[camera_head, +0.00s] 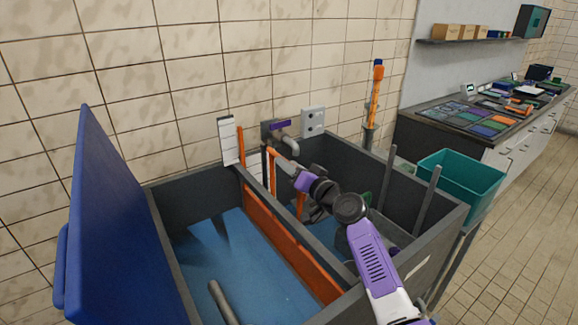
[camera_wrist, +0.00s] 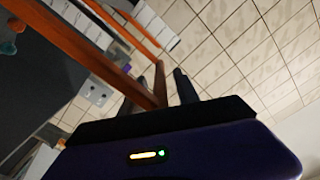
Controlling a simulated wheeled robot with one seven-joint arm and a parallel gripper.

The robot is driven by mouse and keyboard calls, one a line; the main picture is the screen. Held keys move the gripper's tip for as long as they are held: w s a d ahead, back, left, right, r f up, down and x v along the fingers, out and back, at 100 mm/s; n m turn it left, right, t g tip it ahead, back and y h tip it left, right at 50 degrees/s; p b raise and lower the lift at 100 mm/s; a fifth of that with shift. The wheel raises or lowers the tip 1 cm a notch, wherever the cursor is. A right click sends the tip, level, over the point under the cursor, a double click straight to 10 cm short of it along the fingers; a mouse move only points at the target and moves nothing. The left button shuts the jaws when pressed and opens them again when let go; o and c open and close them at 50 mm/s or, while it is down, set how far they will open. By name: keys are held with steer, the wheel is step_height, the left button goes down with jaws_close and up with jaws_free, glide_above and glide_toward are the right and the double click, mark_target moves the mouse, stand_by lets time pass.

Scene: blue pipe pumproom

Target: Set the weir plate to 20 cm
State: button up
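The orange weir plate (camera_head: 285,240) stands in the slot of the wall between the tank's two basins, with thin orange uprights above it. A white scale strip (camera_head: 228,140) with dark marks stands at the slot's far end; its reading is too small to tell. My gripper (camera_head: 272,158) is at the upper part of the orange frame. In the wrist view, an orange bar (camera_wrist: 75,55) runs to the gripper, and its end lies between or beside the dark fingers (camera_wrist: 160,90).
A raised blue lid (camera_head: 115,220) stands at the left. The tank (camera_head: 168,225) holds blue water. A pipe with a purple handle (camera_head: 281,125) and a wall box (camera_head: 313,121) are behind. A teal bin (camera_head: 460,178) and a workbench (camera_head: 490,115) stand right.

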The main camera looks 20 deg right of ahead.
steer(key=shift+w, duration=0.15)
jaws_close()
steer(key=shift+a, duration=0.1)
